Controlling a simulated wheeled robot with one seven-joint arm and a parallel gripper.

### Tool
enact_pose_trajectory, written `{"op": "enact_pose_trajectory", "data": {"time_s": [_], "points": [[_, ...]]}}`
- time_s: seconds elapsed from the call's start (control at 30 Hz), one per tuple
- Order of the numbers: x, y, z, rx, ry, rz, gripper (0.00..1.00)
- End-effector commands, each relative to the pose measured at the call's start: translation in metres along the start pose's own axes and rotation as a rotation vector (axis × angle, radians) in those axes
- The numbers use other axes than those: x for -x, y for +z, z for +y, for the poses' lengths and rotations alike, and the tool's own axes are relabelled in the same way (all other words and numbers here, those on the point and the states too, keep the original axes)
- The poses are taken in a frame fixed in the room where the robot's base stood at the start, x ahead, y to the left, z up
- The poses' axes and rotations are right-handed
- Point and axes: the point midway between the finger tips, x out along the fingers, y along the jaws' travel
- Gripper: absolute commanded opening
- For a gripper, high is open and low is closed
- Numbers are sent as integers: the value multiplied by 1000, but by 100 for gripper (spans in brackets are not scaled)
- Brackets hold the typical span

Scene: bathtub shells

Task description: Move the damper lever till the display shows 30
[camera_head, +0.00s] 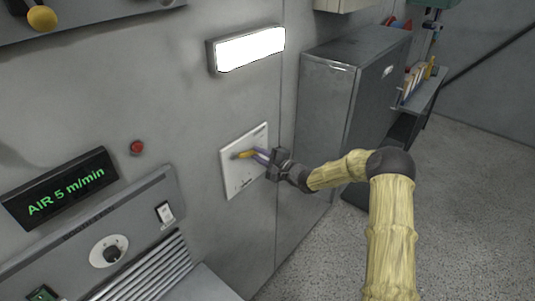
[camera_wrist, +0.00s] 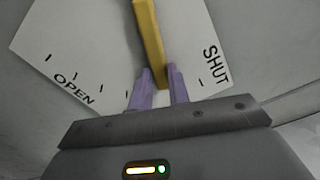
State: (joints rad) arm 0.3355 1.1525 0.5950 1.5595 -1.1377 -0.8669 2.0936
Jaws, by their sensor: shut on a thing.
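The damper lever (camera_head: 244,155) is a yellow bar on a white plate (camera_head: 232,185) on the grey wall. In the wrist view the lever (camera_wrist: 149,40) stands nearly upright, its lower end between the purple fingers of my gripper (camera_wrist: 158,88). The gripper (camera_head: 257,155) is shut on the lever. The plate (camera_wrist: 100,50) has several tick marks, with OPEN at the lower left and SHUT at the right; the lever is nearer SHUT. The display (camera_head: 62,188) at the left shows green text, "AIR 5 m/min".
A red button (camera_head: 137,147) is on the wall left of the plate. A panel with a knob (camera_head: 109,251) and a switch (camera_head: 165,212) is below the display. A grey cabinet (camera_head: 328,110) stands right of the plate. A lit lamp (camera_head: 248,50) is above.

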Motion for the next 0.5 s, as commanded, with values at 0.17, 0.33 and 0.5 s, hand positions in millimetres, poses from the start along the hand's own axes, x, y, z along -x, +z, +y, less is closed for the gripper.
{"op": "enact_pose_trajectory", "data": {"time_s": [0.17, 0.33, 0.5], "points": [[0, 0, 2, 1, 4, 0, 0], [1, 0, 2, 1, 3, 0, 39], [1, -1, 1, 1, 1, 1, 40]]}}
